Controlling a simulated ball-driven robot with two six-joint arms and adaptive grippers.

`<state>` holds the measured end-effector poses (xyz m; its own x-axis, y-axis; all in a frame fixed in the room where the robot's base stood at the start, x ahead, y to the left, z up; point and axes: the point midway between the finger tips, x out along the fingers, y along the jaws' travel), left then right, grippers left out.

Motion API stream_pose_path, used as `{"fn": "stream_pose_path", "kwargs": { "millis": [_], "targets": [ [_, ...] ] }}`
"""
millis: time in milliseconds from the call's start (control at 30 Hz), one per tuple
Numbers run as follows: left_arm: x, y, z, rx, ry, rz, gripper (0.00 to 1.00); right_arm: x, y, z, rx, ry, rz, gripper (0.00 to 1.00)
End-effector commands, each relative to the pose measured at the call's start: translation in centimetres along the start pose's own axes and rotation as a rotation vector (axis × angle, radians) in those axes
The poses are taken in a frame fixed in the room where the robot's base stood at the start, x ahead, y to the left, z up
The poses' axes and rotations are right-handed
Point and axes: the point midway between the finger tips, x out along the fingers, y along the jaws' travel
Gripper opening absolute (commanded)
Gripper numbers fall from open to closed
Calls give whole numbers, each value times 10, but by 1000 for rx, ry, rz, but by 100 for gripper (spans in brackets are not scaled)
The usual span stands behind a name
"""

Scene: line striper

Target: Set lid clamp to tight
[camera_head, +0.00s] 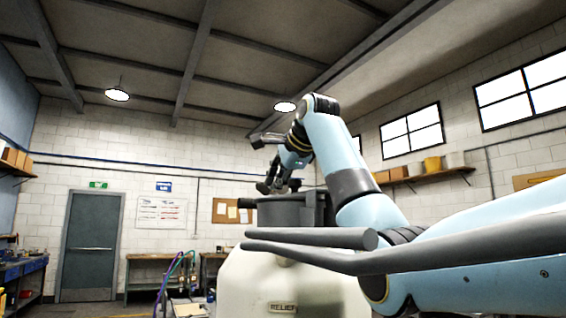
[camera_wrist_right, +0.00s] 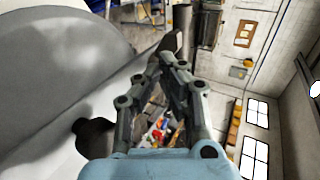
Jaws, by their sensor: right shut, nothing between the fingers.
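The line striper's cream tank (camera_head: 285,275) has a plate reading RELIEF on its front and a dark grey lid (camera_head: 280,210) on top. My right gripper (camera_head: 267,186) hangs just above the lid, its fingers pointing down; it is shut and empty. In the right wrist view the gripper's dark fingertips (camera_wrist_right: 176,42) are together, with a broad grey rounded surface to their left. A dark rounded knob (camera_wrist_right: 93,137) stands out at the lower left there. I cannot make out which part is the lid clamp or its setting. My left gripper is not in view.
A workbench (camera_head: 150,270) and a grey door (camera_head: 90,245) stand at the far wall. Coloured hoses (camera_head: 178,268) rise left of the tank. The air above the lid's left side looks free.

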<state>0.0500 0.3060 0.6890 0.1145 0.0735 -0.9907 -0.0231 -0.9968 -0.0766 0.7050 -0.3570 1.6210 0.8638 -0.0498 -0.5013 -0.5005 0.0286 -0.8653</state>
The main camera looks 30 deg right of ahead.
Motion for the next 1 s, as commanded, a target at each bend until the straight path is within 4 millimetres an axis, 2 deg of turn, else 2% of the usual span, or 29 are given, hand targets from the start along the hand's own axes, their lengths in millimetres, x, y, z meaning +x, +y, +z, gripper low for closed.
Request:
{"fn": "stream_pose_path", "kwargs": {
  "millis": [233, 1000],
  "targets": [
    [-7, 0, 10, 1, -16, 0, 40, 13, 0, 0, 0, 0, -1, 0],
    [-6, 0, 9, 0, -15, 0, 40, 14, 0, 4, 37, 64, -1, 0]
  ]
}}
